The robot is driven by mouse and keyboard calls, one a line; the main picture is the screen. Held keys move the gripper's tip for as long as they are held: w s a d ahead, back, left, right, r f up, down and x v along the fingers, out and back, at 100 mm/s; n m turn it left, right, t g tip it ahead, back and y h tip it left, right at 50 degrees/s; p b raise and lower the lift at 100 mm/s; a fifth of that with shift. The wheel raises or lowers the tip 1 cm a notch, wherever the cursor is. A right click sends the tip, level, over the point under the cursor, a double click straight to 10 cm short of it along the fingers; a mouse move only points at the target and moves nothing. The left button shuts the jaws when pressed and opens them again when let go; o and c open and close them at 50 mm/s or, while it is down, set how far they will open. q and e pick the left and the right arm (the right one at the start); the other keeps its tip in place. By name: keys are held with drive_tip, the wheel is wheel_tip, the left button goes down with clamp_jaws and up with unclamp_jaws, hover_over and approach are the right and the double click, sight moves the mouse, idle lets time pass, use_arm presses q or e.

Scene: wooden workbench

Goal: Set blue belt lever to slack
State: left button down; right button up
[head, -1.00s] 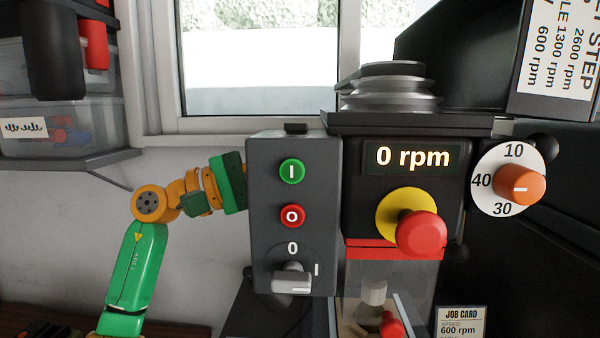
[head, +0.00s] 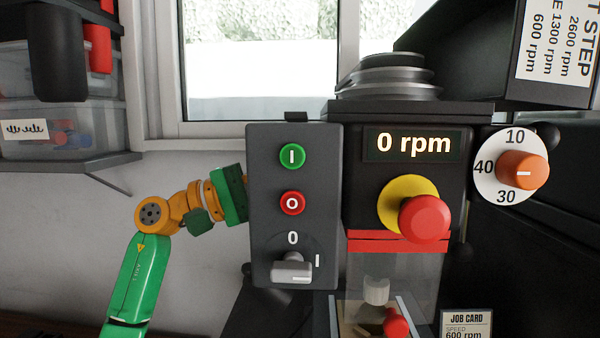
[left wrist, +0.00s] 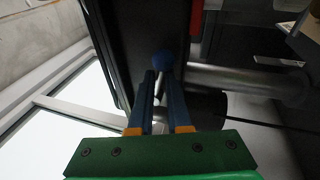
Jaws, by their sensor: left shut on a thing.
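The blue belt lever shows in the left wrist view as a round blue knob (left wrist: 163,61) on a thin rod, beside a dark housing. My left gripper (left wrist: 161,80) has its blue fingers on either side of the rod just below the knob, shut on it. In the head view my left arm reaches in from the left. Its fingers and the lever are hidden behind the grey switch box (head: 265,225). My right gripper is in neither view.
The machine's front has an rpm display (head: 413,144) reading 0, a red stop button (head: 424,219) and an orange speed knob (head: 521,170). The stepped pulley (head: 386,78) sits on top. A shelf (head: 70,164) with bins is at left. A metal bar (left wrist: 245,84) runs right of the lever.

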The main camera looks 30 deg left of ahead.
use_arm(q)
drive_tip(key=shift+f, duration=0.2)
drive_tip(key=c, duration=1.1)
unclamp_jaws()
drive_tip(key=shift+c, duration=0.2)
drive_tip(key=shift+o, duration=1)
drive_tip(key=shift+w, duration=0.2)
drive_tip(key=shift+a, duration=0.1)
drive_tip(key=b+v, duration=0.3)
drive_tip(key=v, duration=0.4)
